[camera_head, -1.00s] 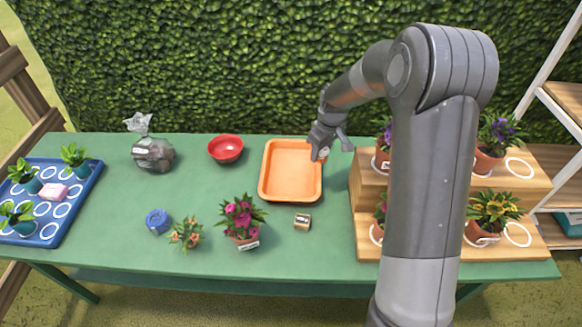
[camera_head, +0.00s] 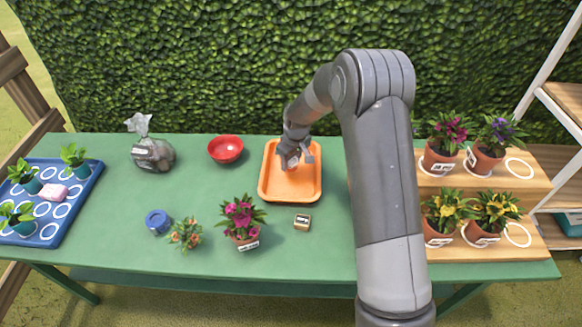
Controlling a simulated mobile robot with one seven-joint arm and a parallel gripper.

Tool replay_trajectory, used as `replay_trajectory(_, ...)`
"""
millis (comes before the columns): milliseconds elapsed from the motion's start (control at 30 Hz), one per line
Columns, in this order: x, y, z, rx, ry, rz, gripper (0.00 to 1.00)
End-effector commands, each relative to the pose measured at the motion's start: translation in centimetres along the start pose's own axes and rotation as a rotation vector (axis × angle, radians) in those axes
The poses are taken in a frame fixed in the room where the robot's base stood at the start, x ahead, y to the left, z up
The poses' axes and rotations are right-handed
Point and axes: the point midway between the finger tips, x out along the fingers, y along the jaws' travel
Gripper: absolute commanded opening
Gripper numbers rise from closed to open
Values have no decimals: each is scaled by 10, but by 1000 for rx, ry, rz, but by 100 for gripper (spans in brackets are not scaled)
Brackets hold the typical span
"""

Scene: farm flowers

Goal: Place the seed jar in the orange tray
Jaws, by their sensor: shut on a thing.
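My gripper (camera_head: 290,160) points down over the upper part of the orange tray (camera_head: 292,192). It is shut on a small pale thing, which looks like the seed jar (camera_head: 292,163). The fingers hide most of the jar, so only a small part shows. The jar is within the tray's outline in the picture, but I cannot tell whether it touches the tray floor. The rest of the tray is empty.
A red bowl (camera_head: 225,149) stands left of the tray. A small labelled box (camera_head: 302,222) and a pink-flowered pot (camera_head: 241,222) are in front. A wooden stepped stand (camera_head: 530,187) with flower pots is at the right.

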Motion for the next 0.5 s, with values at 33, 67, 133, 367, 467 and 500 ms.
replay_trajectory(33,9,-1,2,0,-3,-2,21)
replay_trajectory(67,14,-1,3,0,-3,-2,21)
replay_trajectory(133,24,-1,4,0,-3,-2,21)
replay_trajectory(367,30,0,5,0,0,-1,21)
replay_trajectory(467,30,0,5,0,0,-1,21)
replay_trajectory(500,32,0,5,0,-1,-1,21)
